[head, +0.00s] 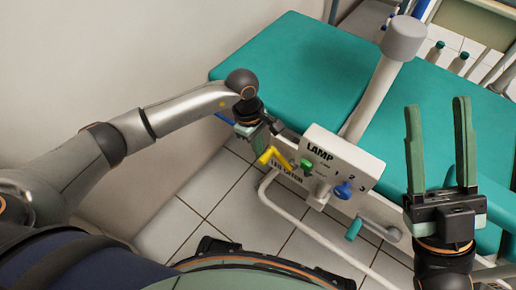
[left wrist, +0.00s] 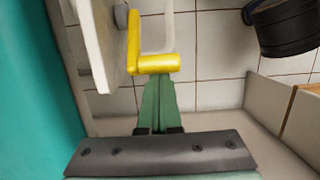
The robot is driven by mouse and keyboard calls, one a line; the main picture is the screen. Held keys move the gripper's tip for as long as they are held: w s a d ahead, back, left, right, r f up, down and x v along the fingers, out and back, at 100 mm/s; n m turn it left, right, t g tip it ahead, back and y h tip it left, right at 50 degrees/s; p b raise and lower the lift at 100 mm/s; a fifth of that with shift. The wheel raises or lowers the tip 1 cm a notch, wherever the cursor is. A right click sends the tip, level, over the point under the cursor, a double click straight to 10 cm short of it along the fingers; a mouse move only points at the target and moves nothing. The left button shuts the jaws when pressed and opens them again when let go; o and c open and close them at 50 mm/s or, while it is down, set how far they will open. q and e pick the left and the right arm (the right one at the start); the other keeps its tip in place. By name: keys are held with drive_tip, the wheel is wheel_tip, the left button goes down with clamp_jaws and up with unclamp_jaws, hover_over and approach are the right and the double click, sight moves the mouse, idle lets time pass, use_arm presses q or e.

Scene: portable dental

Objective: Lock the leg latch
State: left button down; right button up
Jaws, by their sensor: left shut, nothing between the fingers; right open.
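The yellow leg latch handle (head: 272,156) is on the side of the teal chair, by a partly hidden label under the LAMP panel (head: 338,157). In the left wrist view the yellow latch (left wrist: 155,63) is L-shaped, with one arm running along the white panel and one sticking out to the right. My left gripper (head: 268,140) is shut with nothing in it. In the left wrist view its closed fingertips (left wrist: 158,80) are right at the latch's outward arm; I cannot tell whether they touch. My right gripper (head: 438,105) is open and empty, raised at the right with fingers up.
The LAMP panel has a green knob (head: 306,165) and a blue knob (head: 343,190). A teal-handled lever (head: 354,229) sits lower right. The teal cushion (head: 300,70) and a grey-topped post (head: 404,38) are behind. The tiled floor below is open, crossed by a white tube.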

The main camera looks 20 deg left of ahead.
sight(273, 152)
use_arm(q)
drive_tip(key=shift+s+d+r+p, duration=0.15)
drive_tip(key=shift+d+r+p, duration=0.05)
drive_tip(key=shift+d+r, duration=0.35)
drive_tip(key=shift+s+d+r+p, duration=0.2)
drive_tip(key=shift+d+r, duration=0.2)
drive_tip(key=shift+r, duration=0.15)
drive_tip(key=shift+s+d+r, duration=0.15)
drive_tip(key=shift+d+r, duration=0.2)
drive_tip(key=shift+d, duration=0.15)
drive_tip(key=shift+s+d+r, duration=0.15)
drive_tip(key=shift+d+r, duration=0.15)
drive_tip(key=shift+d, duration=0.2)
use_arm(e)
drive_tip(key=shift+d+r, duration=0.15)
drive_tip(key=shift+r, duration=0.65)
